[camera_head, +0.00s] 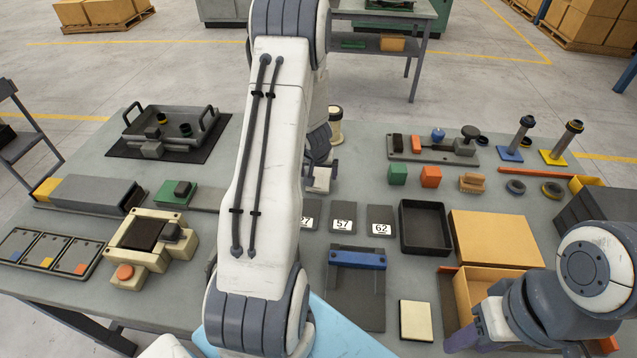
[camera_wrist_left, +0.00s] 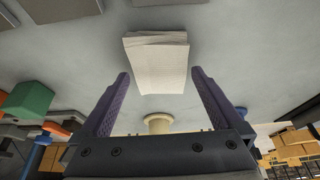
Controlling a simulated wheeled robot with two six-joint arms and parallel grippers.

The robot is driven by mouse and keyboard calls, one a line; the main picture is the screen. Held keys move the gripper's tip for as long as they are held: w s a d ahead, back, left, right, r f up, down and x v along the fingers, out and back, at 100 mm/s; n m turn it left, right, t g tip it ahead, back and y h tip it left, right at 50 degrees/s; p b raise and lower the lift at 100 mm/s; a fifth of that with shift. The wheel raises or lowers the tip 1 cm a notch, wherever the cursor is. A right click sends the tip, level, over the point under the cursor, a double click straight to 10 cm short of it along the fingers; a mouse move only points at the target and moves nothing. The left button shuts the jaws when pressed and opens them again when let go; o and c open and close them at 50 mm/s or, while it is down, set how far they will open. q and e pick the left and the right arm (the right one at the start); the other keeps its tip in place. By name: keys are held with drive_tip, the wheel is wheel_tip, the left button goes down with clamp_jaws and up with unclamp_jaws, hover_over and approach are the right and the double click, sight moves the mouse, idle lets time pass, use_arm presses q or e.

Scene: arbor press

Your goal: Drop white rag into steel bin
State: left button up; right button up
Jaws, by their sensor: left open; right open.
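A white folded rag (camera_wrist_left: 158,65) lies on the grey table in the left wrist view. A pale patch beside my left arm in the head view seems to be the same rag (camera_head: 320,181). My left gripper (camera_wrist_left: 160,77) is open, its purple fingers on either side of the near part of the rag; I cannot tell if they touch it. In the head view this gripper is mostly hidden by my left arm. My right gripper (camera_head: 484,332) is open at the lower right, over the front edge of an open cardboard box. I cannot make out a steel bin.
A black tray (camera_head: 425,228), number cards (camera_head: 343,219) and the cardboard box (camera_head: 490,290) lie to the right. A cream spool-like item (camera_head: 335,125) stands behind the rag; it also shows in the left wrist view (camera_wrist_left: 157,123). Green (camera_head: 397,174) and orange blocks (camera_head: 430,177) are nearby.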

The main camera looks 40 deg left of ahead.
use_arm(q)
drive_tip(key=shift+x, duration=0.8)
drive_tip(key=shift+f+b, duration=0.2)
drive_tip(key=shift+b, duration=0.1)
drive_tip(key=c, duration=1.3)
drive_tip(key=shift+o, duration=0.2)
drive_tip(key=shift+r, duration=0.1)
